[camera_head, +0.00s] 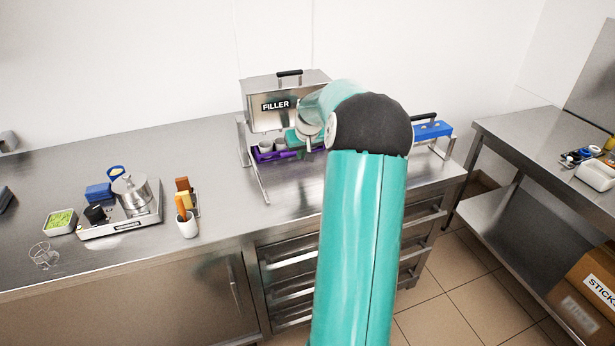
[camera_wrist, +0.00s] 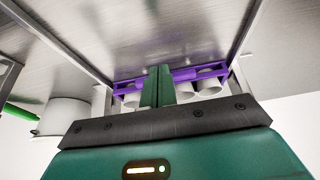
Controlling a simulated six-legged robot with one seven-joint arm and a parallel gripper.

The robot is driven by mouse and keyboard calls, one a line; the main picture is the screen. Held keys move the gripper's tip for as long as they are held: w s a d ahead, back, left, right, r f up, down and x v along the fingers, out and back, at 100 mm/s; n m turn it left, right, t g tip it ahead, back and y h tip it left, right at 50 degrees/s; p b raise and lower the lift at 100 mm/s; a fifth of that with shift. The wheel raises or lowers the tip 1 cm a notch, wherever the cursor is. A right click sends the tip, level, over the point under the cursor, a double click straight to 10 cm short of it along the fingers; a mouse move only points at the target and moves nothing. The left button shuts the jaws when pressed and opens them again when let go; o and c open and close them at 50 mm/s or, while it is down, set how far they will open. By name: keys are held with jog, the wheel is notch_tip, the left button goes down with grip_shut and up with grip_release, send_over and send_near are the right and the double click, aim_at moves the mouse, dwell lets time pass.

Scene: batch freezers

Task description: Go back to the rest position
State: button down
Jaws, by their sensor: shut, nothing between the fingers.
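My gripper (camera_wrist: 156,88) is shut and empty in the wrist view, its two green fingers side by side. It is in front of a purple holder (camera_wrist: 187,75) with white cups (camera_wrist: 209,87) in it; I cannot tell whether the fingers touch the holder. In the head view my teal arm reaches forward to the filler (camera_head: 263,119), a steel box on legs. The purple holder (camera_head: 264,156) with its cups sits under the filler, partly hidden by my arm. My fingertips are not clear there.
On the counter's left are a scale (camera_head: 142,218) with a metal pot (camera_head: 131,192), a green-filled tray (camera_head: 60,222) and a white cup (camera_head: 187,227) with an orange-handled tool. A blue item (camera_head: 433,130) lies right of my arm. A side table (camera_head: 540,140) stands right.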

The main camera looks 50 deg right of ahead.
jog(key=shift+v, duration=0.75)
jog(key=shift+a, duration=0.1)
jog(key=s+a+r+n, duration=0.1)
jog(key=a+r, duration=0.3)
jog(key=a, duration=0.6)
jog(key=a+r+n, duration=0.1)
jog(key=a+r, duration=0.3)
jog(key=a, duration=0.5)
jog(key=s+a+r+n, duration=0.1)
jog(key=a+r, duration=0.3)
jog(key=a, duration=0.6)
jog(key=s+a+n+t+y, duration=0.1)
jog(key=s+a+n+y, duration=0.1)
jog(key=s+a, duration=1.6)
jog(key=shift+s+a+f+n+y, duration=0.15)
jog(key=shift+a+f+n+y, duration=0.15)
jog(key=shift+a+f+n, duration=0.45)
jog(key=shift+r+m, duration=0.25)
jog(key=shift+r, duration=0.05)
